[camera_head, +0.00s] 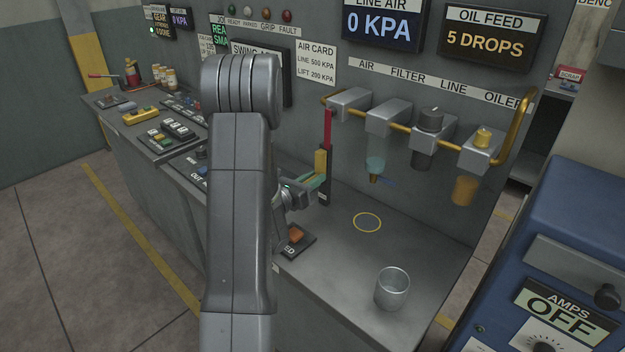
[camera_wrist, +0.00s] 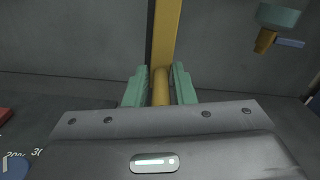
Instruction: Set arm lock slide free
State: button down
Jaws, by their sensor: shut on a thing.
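A yellow slide (camera_head: 321,161) sits on a narrow upright rail at the back wall, with a red section (camera_head: 328,130) above it and a dark lower part (camera_head: 324,192). I take the yellow piece to be the arm lock slide. In the wrist view its yellow face (camera_wrist: 167,35) rises behind a yellow peg (camera_wrist: 160,86). My gripper (camera_head: 318,182) has green fingers. In the wrist view my gripper (camera_wrist: 160,90) is shut on the peg, one finger on each side. My arm hides part of the bench in the head view.
A clear cup (camera_head: 392,288) stands on the bench (camera_head: 335,290) at the front right, near a yellow ring mark (camera_head: 367,222). Filter and oiler units (camera_head: 430,135) hang on the wall to the right. The line air display (camera_head: 380,25) reads 0 KPA. A blue machine (camera_head: 560,250) stands at right.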

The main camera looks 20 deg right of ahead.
jog(key=shift+s+f, duration=0.1)
jog(key=shift+f, duration=0.5)
jog(key=c, duration=1.4)
grip_release()
jog(key=shift+f, duration=0.1)
jog(key=shift+a, duration=0.1)
jog(key=b+v, duration=0.3)
jog(key=v, duration=1)
jog(key=shift+s+a, duration=0.1)
jog(key=shift+a, duration=0.2)
jog(key=shift+d, duration=0.1)
jog(key=p+x, duration=0.1)
jog(key=x, duration=0.3)
jog(key=p+x, duration=0.1)
jog(key=x, duration=0.4)
jog(key=p+x, duration=0.1)
jog(key=x, duration=0.4)
jog(key=shift+r, duration=0.4)
